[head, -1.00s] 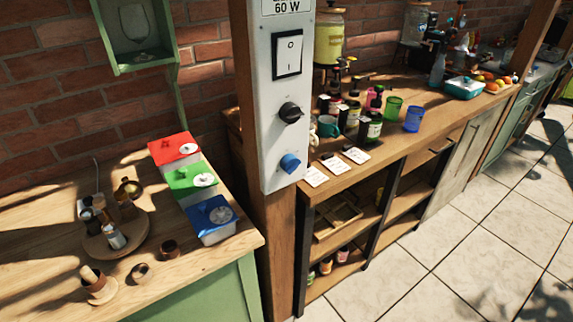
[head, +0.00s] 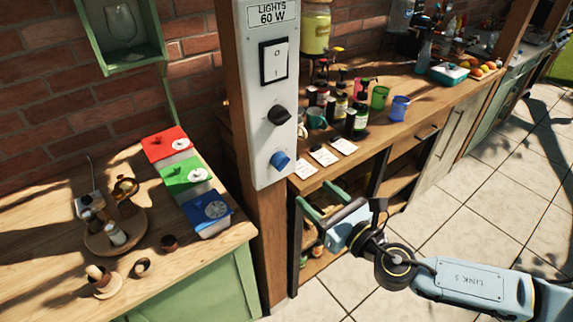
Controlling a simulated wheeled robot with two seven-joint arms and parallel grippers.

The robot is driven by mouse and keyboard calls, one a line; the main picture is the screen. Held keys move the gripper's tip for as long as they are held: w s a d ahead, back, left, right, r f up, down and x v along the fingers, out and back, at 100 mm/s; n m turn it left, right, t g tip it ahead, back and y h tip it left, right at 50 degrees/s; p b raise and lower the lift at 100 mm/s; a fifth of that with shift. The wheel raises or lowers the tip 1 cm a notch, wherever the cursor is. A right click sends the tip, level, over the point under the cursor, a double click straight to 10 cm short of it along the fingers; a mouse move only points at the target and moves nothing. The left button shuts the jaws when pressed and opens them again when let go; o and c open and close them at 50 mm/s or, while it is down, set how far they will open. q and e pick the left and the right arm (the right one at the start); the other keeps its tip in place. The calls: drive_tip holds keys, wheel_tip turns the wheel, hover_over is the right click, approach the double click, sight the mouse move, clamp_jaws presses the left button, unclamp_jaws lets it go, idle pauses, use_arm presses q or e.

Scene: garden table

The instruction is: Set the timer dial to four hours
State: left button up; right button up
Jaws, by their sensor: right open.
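A white control panel (head: 257,150) is fixed to the wooden post, labelled "LIGHTS 60 W". It carries a rocker switch (head: 275,61) marked 0 and 1, a black dial (head: 279,116) and, below it, a blue dial (head: 279,160). Which of the two dials is the timer I cannot tell, and their scale marks are too small to read. My right gripper (head: 316,201) is open and empty, with green fingers pointing left, below and right of the blue dial and apart from the panel. My left gripper is not in view.
The wooden post (head: 268,235) stands between the left table (head: 60,215) and the long counter (head: 370,135). White cards (head: 324,155) lie on the counter's front edge near the panel. Red, green and blue boxes (head: 207,213) stand left of the post. The tiled floor (head: 440,220) is open.

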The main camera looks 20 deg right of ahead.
sight(281, 162)
drive_tip(key=p+x, duration=0.1)
drive_tip(key=x, duration=1)
drive_tip(key=shift+w+a, duration=0.1)
drive_tip(key=shift+w, duration=0.25)
drive_tip(key=c, duration=1)
drive_tip(key=shift+f, duration=0.1)
drive_tip(key=shift+m, duration=0.3)
